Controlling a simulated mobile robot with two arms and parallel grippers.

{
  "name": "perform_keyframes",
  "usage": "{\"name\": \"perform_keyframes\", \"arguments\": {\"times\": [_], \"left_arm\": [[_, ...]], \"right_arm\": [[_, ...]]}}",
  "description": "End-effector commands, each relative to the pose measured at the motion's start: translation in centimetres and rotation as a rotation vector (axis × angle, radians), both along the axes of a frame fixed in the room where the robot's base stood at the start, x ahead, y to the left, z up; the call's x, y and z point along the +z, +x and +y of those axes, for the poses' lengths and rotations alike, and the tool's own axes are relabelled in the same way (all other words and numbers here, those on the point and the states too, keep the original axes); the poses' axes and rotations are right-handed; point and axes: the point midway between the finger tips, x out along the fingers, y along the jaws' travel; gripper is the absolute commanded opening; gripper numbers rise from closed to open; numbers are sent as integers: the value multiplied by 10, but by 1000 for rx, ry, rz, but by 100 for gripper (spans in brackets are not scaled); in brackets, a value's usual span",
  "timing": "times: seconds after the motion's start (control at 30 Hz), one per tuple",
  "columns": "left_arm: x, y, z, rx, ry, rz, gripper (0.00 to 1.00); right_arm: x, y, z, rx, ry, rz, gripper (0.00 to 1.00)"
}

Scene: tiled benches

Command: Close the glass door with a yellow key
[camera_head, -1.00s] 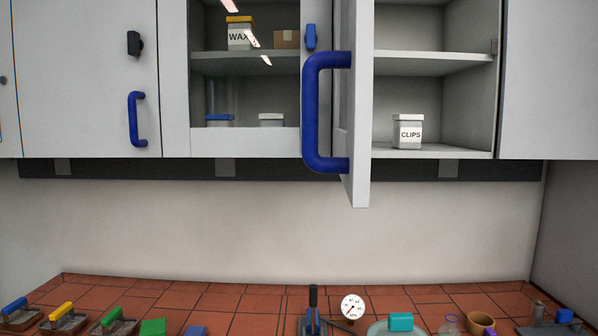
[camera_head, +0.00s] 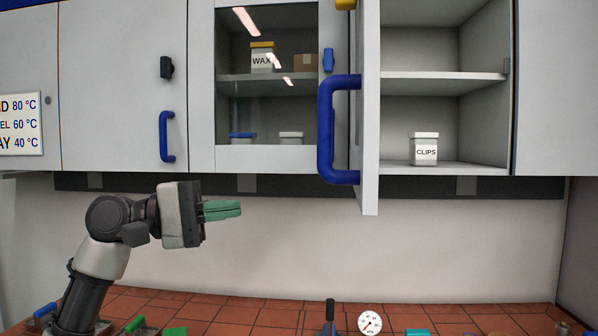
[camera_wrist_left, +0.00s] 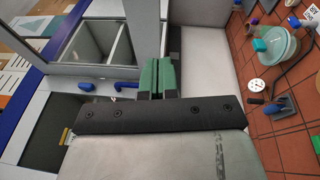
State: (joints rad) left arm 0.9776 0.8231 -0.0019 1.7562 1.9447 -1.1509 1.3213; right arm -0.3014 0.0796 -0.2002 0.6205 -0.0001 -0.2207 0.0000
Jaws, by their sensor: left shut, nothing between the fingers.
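A cabinet door (camera_head: 370,160) stands open, seen nearly edge-on, sticking out between two cupboard bays. A yellow key (camera_head: 345,4) shows on it at the top edge of the head view, partly cut off. A blue bar handle (camera_head: 338,130) is on its left side. The angle hides most of its pane. My left gripper (camera_head: 240,208) has green fingers that are shut and empty. It is below the cabinets, left of and lower than the open door, not touching it. The shut fingers also show in the left wrist view (camera_wrist_left: 158,64). My right gripper is not in view.
Left of the open door is a closed glass door with a blue key (camera_head: 328,60) and a WAX box (camera_head: 262,58) behind it. A CLIPS box (camera_head: 424,150) stands in the open bay. A gauge (camera_head: 369,322) and other items stand on the red tiled bench (camera_head: 255,310).

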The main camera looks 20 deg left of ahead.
Motion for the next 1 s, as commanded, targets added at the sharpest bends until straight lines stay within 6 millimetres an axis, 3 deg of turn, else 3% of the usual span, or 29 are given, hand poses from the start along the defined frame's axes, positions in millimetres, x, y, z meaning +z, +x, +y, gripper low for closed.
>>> {"name": "perform_keyframes", "arguments": {"times": [0.03, 0.1, 0.2, 0.37, 0.73, 1.0], "left_arm": [[19, -13, 4, -24, -29, -5, 0], [35, -24, 7, -52, -58, -2, 0], [44, -29, 5, -69, -74, 3, 0], [49, -21, -14, -73, -75, 3, 0], [61, 12, -84, -73, -74, 3, 0], [65, 0, -114, -67, -73, 1, 0]], "right_arm": [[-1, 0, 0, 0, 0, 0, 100], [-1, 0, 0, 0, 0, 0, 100], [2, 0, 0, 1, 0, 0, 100], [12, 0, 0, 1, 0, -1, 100], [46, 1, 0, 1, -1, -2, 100], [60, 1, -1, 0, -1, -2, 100]]}}
